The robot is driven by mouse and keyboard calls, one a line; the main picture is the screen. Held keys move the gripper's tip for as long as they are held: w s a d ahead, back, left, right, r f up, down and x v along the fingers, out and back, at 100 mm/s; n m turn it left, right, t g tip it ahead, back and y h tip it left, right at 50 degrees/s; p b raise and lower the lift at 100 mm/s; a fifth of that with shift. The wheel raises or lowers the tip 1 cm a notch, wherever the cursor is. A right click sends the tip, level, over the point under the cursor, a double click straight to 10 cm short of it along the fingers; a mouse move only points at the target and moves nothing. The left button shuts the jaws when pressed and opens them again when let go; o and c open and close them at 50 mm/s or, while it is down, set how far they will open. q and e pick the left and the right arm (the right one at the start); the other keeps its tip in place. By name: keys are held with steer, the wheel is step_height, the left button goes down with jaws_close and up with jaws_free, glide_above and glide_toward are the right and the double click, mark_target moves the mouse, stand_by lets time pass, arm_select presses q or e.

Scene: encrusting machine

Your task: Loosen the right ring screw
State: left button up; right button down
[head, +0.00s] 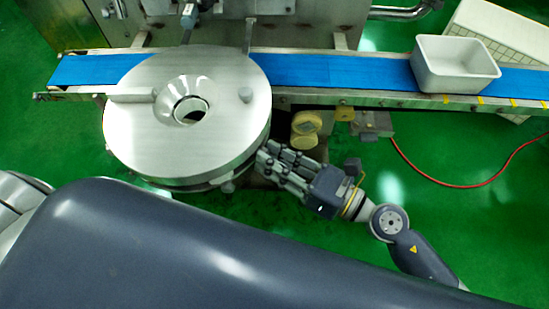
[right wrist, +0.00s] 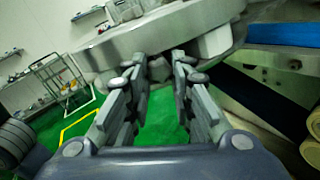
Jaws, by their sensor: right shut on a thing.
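The round steel disc of the machine (head: 225,125), with a funnel opening (head: 188,105), stands over the blue belt's left part. It also fills the top of the right wrist view (right wrist: 185,30). My right gripper (head: 264,156) is at the disc's lower right edge. In the right wrist view, its two fingers (right wrist: 158,68) stand on either side of a small metal part (right wrist: 159,70) under the disc's rim. It is shut on this part, which appears to be the right ring screw; the fingers hide most of it. My left gripper is not in view.
A blue conveyor belt (head: 350,73) runs behind the disc. A white bin (head: 455,80) stands on its right part. Yellowish round parts (head: 305,124) are close behind my right gripper. A red hose (head: 440,184) lies on the open green floor at right.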

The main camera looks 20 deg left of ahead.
stand_by(0.3)
steer(key=c, duration=1.4)
jaws_free()
steer(key=shift+d, duration=0.1)
steer(key=v, duration=1.2)
steer(key=shift+f, duration=0.1)
